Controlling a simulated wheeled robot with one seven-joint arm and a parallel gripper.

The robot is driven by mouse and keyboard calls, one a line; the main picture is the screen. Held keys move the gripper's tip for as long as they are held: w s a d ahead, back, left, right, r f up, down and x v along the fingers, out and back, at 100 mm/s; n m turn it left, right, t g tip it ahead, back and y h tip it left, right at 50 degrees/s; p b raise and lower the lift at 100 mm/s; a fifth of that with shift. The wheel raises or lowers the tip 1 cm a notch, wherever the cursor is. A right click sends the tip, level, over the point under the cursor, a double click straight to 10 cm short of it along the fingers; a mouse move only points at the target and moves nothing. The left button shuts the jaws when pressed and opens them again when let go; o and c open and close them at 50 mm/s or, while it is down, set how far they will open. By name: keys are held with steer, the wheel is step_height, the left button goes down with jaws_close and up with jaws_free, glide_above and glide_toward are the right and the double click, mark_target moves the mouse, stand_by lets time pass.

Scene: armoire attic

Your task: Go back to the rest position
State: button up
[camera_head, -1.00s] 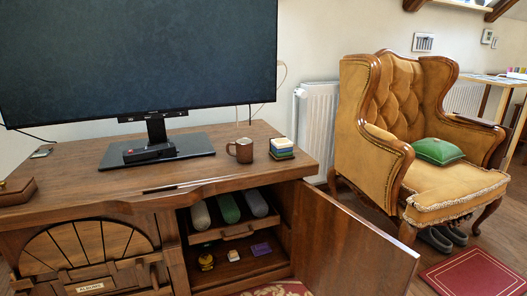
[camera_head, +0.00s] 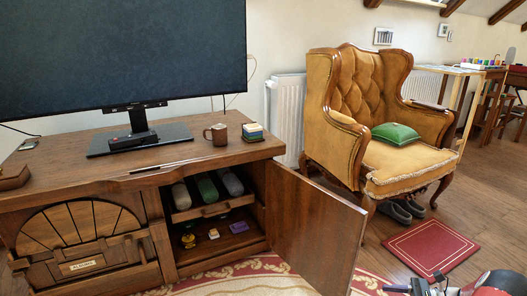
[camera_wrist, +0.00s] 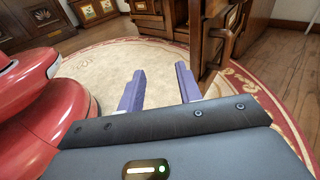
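My gripper (camera_wrist: 160,88) shows in the wrist view with its two purple fingers spread apart and nothing between them. It is over the round cream and red rug (camera_wrist: 103,66), facing the wooden cabinet. In the head view, red and dark parts of my arm show at the bottom right corner, in front of the armchair and apart from the cabinet (camera_head: 110,160). The cabinet door (camera_head: 314,225) stands open.
Inside the cabinet are rolled cloths (camera_head: 207,189) and small items. A mug (camera_head: 217,134) and a monitor (camera_head: 120,60) stand on top. A tan armchair (camera_head: 380,120) with a green cushion (camera_head: 396,134) stands right. A red mat (camera_head: 431,246) lies on the floor.

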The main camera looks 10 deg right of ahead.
steer(key=a+r+n+g+h+p, duration=0.5)
steer(key=a+r+n+g+h, duration=0.45)
steer(key=a+r, duration=1.25)
steer(key=s+a+r+n+t+h+p, duration=0.4)
steer(key=s+a+r+n+t, duration=0.3)
steer(key=s+a+r+n, duration=0.4)
steer(key=s+r+n+h, duration=0.1)
steer(key=s+r+n, duration=0.1)
steer(key=s+r, duration=0.1)
steer(key=shift+s+r, duration=0.35)
steer(key=shift+s, duration=0.05)
steer(key=shift+t+h, duration=0.25)
